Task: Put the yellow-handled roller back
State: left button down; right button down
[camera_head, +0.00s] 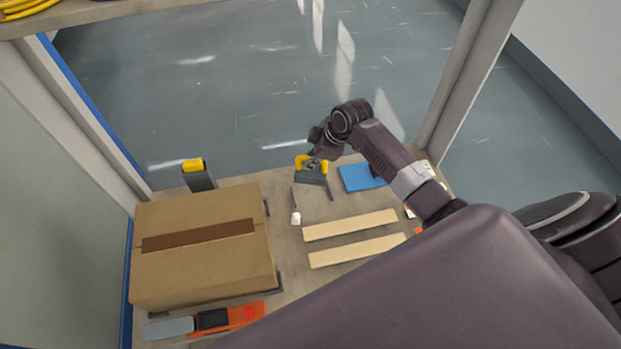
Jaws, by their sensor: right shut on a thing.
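The yellow-handled roller (303,163) is at the back of the table, left of the blue flat piece. My right gripper (312,161) is shut on its yellow handle, reaching in from the right. A dark grey part (311,178) shows just below the handle; I cannot tell whether it is the roller's body or a holder, nor whether it touches the table. The gripper's fingers partly hide the handle. My left gripper is not in view.
A cardboard box (200,280) fills the left of the table (290,265). Behind it stands a dark block with a yellow top (194,165). Two pale wooden strips (350,225) lie mid-table, a blue piece (357,178) behind them. An orange-and-grey tool (235,316) lies in front.

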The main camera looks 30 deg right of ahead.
aim_at(324, 178)
notch_tip(324, 178, down, 9)
jog(key=shift+b, duration=0.4)
jog(key=shift+f+b, duration=0.5)
jog(key=shift+f, duration=0.15)
jog(key=c, duration=1.9)
grip_release()
jog(key=shift+c, duration=0.2)
jog(key=shift+r, duration=0.15)
jog(key=p+v, duration=0.2)
jog(key=v, duration=1.1)
jog(key=shift+w+a+p, duration=0.1)
jog(key=shift+p, duration=0.25)
